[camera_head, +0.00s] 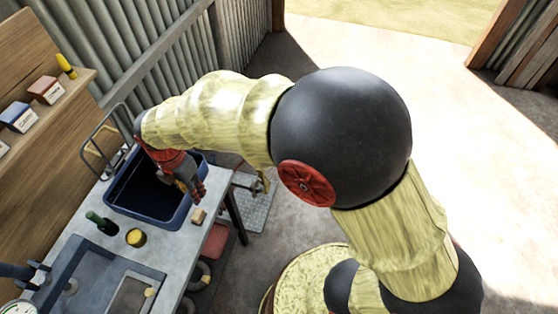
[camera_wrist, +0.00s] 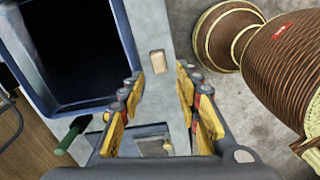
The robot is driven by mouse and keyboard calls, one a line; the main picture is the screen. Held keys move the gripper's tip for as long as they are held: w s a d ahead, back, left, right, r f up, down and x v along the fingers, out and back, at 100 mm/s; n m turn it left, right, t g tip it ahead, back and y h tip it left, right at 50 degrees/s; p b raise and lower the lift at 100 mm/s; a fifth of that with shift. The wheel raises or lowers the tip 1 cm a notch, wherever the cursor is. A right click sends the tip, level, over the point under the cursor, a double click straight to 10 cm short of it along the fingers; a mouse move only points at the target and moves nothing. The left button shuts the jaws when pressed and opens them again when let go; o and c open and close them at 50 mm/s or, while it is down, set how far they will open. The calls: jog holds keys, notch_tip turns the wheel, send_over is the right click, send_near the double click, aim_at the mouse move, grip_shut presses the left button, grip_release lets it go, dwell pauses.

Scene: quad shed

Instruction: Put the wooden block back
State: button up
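The small tan wooden block (camera_head: 199,215) lies on the grey worktop (camera_head: 182,243), close to its right edge and the near right corner of the dark blue basin. In the wrist view the block (camera_wrist: 157,63) shows beyond the gap between my fingertips, with clear space around it. My gripper (camera_head: 192,187) hangs over the right side of the basin, a little behind the block in the head view. In the wrist view its fingers (camera_wrist: 160,88) are spread wide with nothing between them. The exact height above the worktop is hard to tell.
The dark blue basin (camera_head: 118,204) is left of the block. A grey sink (camera_head: 60,270) is at the near end. A wooden shelf (camera_head: 85,78) with small boxes is along the left.

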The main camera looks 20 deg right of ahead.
jog(key=s+d+r+m+t, duration=0.3)
jog(key=s+d+r+m, duration=0.1)
jog(key=d+r+m, duration=1)
jog(key=s+d+r+m+t, duration=0.2)
jog(key=s+d+r+m, duration=0.3)
jog(key=s+d+m, duration=0.6)
jog(key=shift+r+m, duration=0.15)
jog(key=shift+m, duration=0.25)
jog(key=shift+f+b, duration=0.7)
jog(key=shift+c, duration=0.4)
